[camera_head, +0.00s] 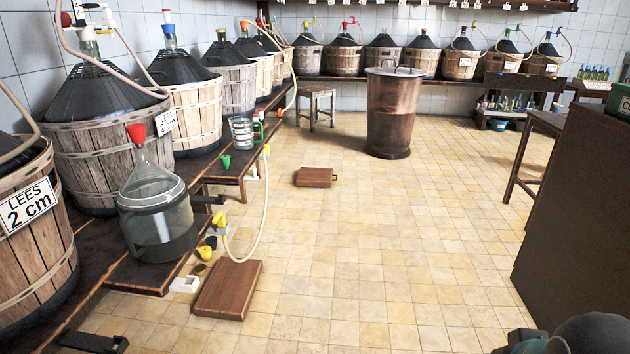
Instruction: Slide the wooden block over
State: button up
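Two flat brown wooden blocks lie on the tiled floor, and I cannot tell which one the task means. The larger block (228,289) lies at the lower left, beside the low bench. The smaller block (314,177) lies farther back near the middle and has a small dark fitting at its right end. Both lie flat and apart from each other. A dark rounded part of my arm shows at the bottom right corner. My gripper's fingers are not in view, so their state is hidden.
A low bench (128,274) runs along the left with demijohn baskets and a glass jar (155,215). A yellow-ended hose (264,200) hangs near the larger block. A brown barrel (392,115) and stool (316,93) stand behind. A dark cabinet (580,215) bounds the right. Middle floor is clear.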

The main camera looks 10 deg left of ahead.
aim_at(307, 176)
jog(key=u, duration=0.3)
jog(key=i, duration=1.7)
jog(key=u, duration=0.5)
jog(key=i, duration=1.85)
jog(key=z, duration=0.25)
jog(key=i, duration=1.8)
jog(key=z, duration=0.25)
